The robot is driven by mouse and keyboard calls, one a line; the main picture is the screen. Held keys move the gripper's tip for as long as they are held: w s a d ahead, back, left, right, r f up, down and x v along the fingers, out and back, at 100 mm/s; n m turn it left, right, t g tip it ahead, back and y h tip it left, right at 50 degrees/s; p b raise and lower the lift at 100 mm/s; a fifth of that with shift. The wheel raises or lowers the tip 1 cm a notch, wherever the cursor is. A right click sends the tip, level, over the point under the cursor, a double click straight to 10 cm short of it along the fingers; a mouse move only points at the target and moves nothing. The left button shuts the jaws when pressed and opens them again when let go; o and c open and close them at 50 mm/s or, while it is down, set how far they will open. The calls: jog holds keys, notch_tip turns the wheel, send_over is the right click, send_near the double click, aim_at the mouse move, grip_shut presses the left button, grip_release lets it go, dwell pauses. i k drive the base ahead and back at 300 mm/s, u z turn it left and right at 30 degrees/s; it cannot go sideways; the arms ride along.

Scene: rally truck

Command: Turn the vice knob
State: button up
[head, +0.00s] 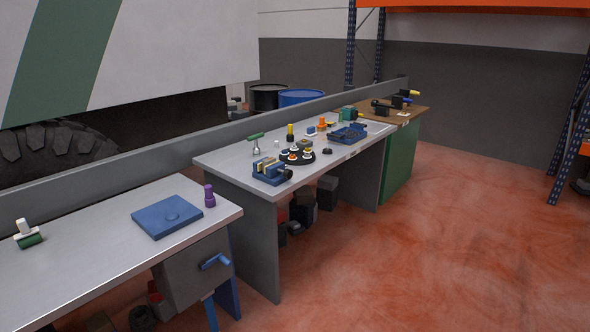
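A small blue vice (268,178) sits at the near front corner of the middle grey workbench (223,160) in the head view. It seems to have a tan block between its jaws. A dark round knob (288,173) is on its right end, facing the bench's front edge. Another dark vice-like tool (397,101) with a yellow end stands on the far wooden-topped bench, too small to tell its details. My gripper is not in view.
The red floor (430,230) at right is clear.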

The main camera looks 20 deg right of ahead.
aim_at(286, 173)
jog(key=u, duration=0.05)
jog(key=i, duration=1.1)
jog(key=u, duration=0.3)
